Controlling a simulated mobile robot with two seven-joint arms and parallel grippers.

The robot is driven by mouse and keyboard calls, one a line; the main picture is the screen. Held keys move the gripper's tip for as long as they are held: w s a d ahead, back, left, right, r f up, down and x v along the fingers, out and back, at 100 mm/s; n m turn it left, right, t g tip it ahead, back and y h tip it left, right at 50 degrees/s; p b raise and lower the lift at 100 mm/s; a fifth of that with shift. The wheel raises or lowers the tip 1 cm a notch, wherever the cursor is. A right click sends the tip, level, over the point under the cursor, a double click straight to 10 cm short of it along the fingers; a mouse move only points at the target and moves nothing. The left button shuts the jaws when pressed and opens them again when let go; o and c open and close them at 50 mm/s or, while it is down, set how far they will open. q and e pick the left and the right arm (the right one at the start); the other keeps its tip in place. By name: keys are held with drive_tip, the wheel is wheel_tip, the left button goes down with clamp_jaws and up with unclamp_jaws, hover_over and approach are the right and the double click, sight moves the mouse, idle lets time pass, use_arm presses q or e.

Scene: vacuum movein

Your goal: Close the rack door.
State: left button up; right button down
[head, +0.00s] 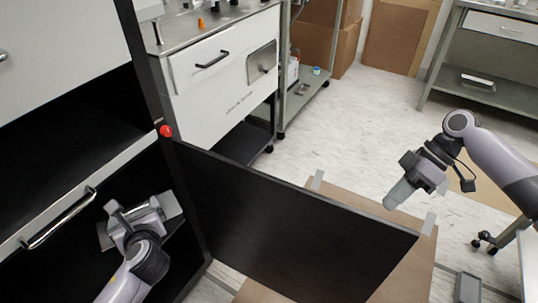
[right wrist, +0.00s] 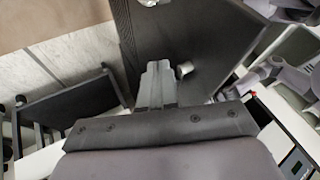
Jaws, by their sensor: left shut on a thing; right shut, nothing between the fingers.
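The rack door (head: 285,225) is a flat black panel standing open, hinged at the rack's front post (head: 178,170) and reaching out to the right. My left gripper (head: 141,208) is at the rack's dark lower opening, left of the hinge. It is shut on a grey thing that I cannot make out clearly. My right gripper (head: 393,199) is shut and empty, pointing down beside the door's free end, with its fingers at about the height of the door's top edge. In the right wrist view its fingers (right wrist: 155,86) are together in front of a dark panel (right wrist: 195,35) with a small round knob (right wrist: 184,70).
A rack drawer with a metal handle (head: 58,218) is above my left arm. A red button (head: 166,131) is on the post. A white cabinet (head: 225,80) stands behind the door. A brown board (head: 408,270) lies on the floor beneath the door. Open floor (head: 345,125) lies beyond.

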sight(381, 222)
drive_tip(key=shift+s+a+f+p, duration=0.1)
drive_tip(key=shift+s+a+f, duration=0.3)
drive_tip(key=shift+s+a, duration=0.25)
drive_tip(key=shift+s+a+f+p, duration=0.1)
drive_tip(key=shift+s+a+f, duration=0.35)
drive_tip(key=shift+s+a, duration=0.25)
drive_tip(key=shift+s+a+f+p, duration=0.1)
drive_tip(key=shift+s+a+f, duration=0.35)
drive_tip(key=shift+s, duration=0.3)
drive_tip(key=shift+s+a, duration=0.1)
drive_tip(key=shift+a, duration=0.05)
